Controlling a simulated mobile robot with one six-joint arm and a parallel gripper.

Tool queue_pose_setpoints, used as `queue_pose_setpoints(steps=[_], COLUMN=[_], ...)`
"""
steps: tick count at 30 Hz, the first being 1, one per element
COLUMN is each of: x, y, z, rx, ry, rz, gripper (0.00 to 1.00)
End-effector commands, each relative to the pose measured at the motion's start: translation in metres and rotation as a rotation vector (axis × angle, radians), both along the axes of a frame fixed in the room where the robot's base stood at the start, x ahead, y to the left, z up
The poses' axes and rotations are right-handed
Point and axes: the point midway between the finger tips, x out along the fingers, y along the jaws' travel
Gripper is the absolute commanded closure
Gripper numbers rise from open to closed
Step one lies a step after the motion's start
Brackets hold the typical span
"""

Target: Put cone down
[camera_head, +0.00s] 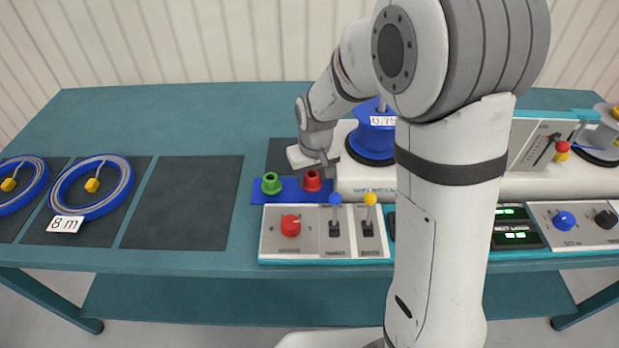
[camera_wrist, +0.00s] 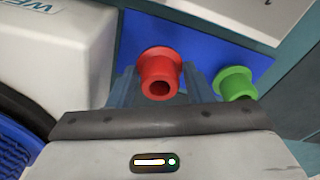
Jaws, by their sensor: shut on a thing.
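A red cone (camera_head: 312,181) is at the blue pad (camera_head: 290,191), behind the control panel. In the wrist view the red cone (camera_wrist: 160,74) sits between the two fingers of my gripper (camera_wrist: 158,85), which is shut on it. The cone is over the blue pad (camera_wrist: 205,58); I cannot tell whether its base touches the pad. A green cone (camera_head: 271,183) stands on the pad just left of the red one. In the wrist view the green cone (camera_wrist: 236,84) is right of my gripper, close to the right finger.
A white machine with a blue reel (camera_head: 372,136) stands right of my gripper. In front is a control panel with a red knob (camera_head: 290,225) and levers. Dark mats (camera_head: 184,201) and blue cable coils (camera_head: 92,187) lie to the left; one mat is bare.

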Motion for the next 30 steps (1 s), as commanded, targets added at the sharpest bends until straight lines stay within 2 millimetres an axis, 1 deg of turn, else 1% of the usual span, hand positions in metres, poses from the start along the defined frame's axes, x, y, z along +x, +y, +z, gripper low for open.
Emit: queue_pose_setpoints(steps=[1, 2, 8, 11, 12, 15, 22, 25, 28, 30], x=[-0.001, -0.001, 0.000, 0.000, 0.000, 0.000, 0.000, 0.000, -0.001, -0.003], y=[0.000, 0.000, 0.000, 0.001, 0.001, 0.001, 0.001, 0.001, 0.001, 0.000], z=[-0.006, -0.007, -0.007, -0.010, -0.009, -0.009, -0.008, -0.003, 0.011, 0.025], rx=[-0.001, 0.000, 0.000, 0.000, 0.000, 0.000, 0.000, 0.000, 0.001, 0.002], ry=[0.002, 0.001, -0.001, 0.000, 0.000, 0.000, 0.000, -0.002, -0.005, -0.006], rz=[0.000, 0.000, 0.001, 0.001, 0.001, 0.001, 0.002, 0.002, 0.002, 0.003], gripper=[0.77, 0.77, 0.77, 0.77, 0.53, 0.45, 0.45, 0.45, 0.45, 0.45])
